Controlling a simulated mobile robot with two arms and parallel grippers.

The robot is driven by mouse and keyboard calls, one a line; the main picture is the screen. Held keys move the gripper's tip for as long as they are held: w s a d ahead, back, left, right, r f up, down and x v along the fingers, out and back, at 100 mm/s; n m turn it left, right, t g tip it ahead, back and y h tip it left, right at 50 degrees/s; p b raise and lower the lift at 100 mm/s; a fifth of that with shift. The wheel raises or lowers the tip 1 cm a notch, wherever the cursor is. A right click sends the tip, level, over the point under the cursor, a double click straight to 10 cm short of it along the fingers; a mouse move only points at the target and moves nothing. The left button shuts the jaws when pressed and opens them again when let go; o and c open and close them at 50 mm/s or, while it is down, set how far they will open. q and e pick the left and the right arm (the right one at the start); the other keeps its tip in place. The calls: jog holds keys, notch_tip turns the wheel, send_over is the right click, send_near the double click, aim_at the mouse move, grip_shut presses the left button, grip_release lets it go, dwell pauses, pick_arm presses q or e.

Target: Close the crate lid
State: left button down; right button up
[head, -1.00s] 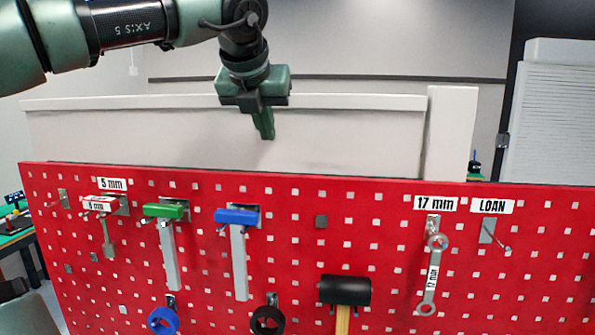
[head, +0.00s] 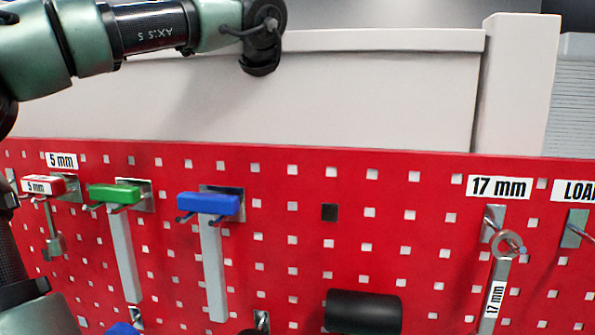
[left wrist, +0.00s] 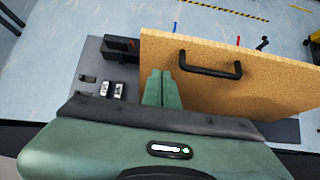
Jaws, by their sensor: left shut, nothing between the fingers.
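A tan wooden panel (left wrist: 215,75) with a black handle (left wrist: 210,65) stands in the left wrist view; it looks like the crate lid, raised. My left gripper (left wrist: 163,88) is shut and empty, its green fingers in front of the panel's left part. I cannot tell whether they touch it. A dark grey base (left wrist: 92,72) with small metal fittings (left wrist: 112,90) lies to the left of and below the panel. The rest of the crate cannot be made out. In the head view my left arm reaches in at the top, but its fingers do not show. My right gripper is not in view.
A red pegboard (head: 300,240) with hanging tools, including a blue-handled tool (head: 208,204) and a wrench (head: 505,270), fills the lower head view. A pale wall-like panel (head: 370,100) rises behind it. Pale floor (left wrist: 70,30) is open beyond the wooden panel.

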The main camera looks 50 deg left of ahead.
pick_arm(q)
jog(key=w+a+r+p+x, duration=0.1)
jog(key=p+x, duration=0.5)
jog(key=x, duration=0.7)
jog(key=shift+w+a+r+p, duration=0.15)
jog(key=shift+w+r+p, duration=0.05)
jog(key=shift+w+p, duration=0.15)
